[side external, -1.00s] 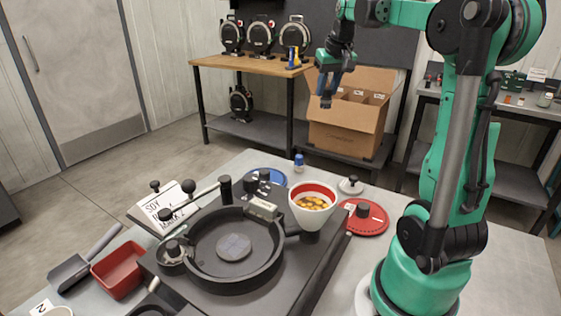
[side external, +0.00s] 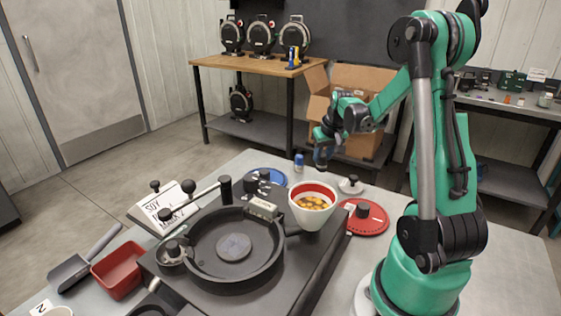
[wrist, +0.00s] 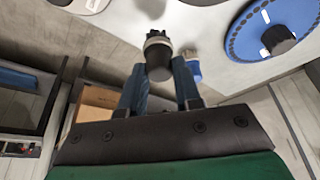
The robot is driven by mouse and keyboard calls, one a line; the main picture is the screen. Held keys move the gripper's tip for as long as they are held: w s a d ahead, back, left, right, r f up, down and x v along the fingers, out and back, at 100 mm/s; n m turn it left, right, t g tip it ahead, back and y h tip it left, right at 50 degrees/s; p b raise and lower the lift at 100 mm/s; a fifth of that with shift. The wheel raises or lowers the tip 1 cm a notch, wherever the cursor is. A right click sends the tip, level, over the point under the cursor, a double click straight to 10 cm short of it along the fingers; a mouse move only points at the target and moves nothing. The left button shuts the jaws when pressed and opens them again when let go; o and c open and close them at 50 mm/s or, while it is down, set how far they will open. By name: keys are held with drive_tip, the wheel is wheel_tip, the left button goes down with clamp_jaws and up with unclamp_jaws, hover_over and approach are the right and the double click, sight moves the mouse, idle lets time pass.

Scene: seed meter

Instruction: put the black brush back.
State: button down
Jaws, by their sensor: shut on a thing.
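My gripper (side external: 322,158) is in the side view above the back right of the table, pointing down. In the wrist view its blue fingers (wrist: 160,85) are shut on a black, rounded thing with a grey band, which I take to be the black brush (wrist: 158,58). The fingers hide part of it. In the side view the brush is too small and dark to make out. The place where it belongs cannot be told for sure.
A small blue-capped bottle (side external: 299,163) stands close left of my gripper. A white lid with a black knob (side external: 351,185), a red disc (side external: 372,220), a blue disc (side external: 266,174) and a white cup (side external: 314,212) of yellow seeds are nearby. A black meter (side external: 234,270) fills the middle.

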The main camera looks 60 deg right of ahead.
sight(325, 157)
drive_tip(key=shift+f, duration=1.4)
drive_tip(key=shift+f, duration=0.15)
drive_tip(key=c, duration=0.6)
unclamp_jaws()
